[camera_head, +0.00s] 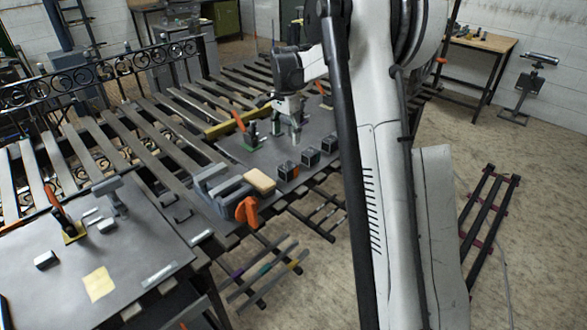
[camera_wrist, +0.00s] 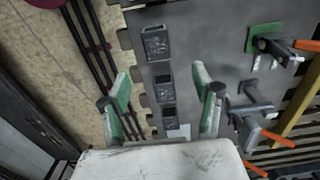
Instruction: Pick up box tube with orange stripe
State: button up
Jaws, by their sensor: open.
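Three small dark box-shaped pieces stand in a row near the edge of the grey plate in the head view: a near one (camera_head: 288,170) with some orange showing on it, a middle one (camera_head: 311,157) and a far one (camera_head: 328,143). The wrist view shows three such pieces (camera_wrist: 157,42) with no clear orange. Long bars on a low rack carry purple, green and yellow-orange (camera_head: 292,264) bands. I cannot tell for sure which is the box tube with orange stripe. My gripper (camera_head: 290,122) is open and empty above the plate; its green-padded fingers (camera_wrist: 162,82) show in the wrist view.
Orange-handled clamps (camera_head: 250,138) stand on the plate (camera_head: 262,160). A grey vise (camera_head: 218,185), a tan block (camera_head: 259,180) and an orange piece (camera_head: 247,211) sit at its near end. A slatted bench surrounds it.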

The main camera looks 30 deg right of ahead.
aim_at(288, 166)
notch_tip(288, 166, down, 8)
jog(key=shift+f, duration=0.1)
jog(key=shift+s+f+p, duration=0.2)
jog(key=shift+f+p, duration=0.15)
jog(key=shift+f, duration=1)
jog(key=shift+s+f+p, duration=0.15)
jog(key=shift+f+p, duration=0.15)
jog(key=shift+f, duration=1)
jog(key=c, duration=1.5)
jog(key=shift+o, duration=0.2)
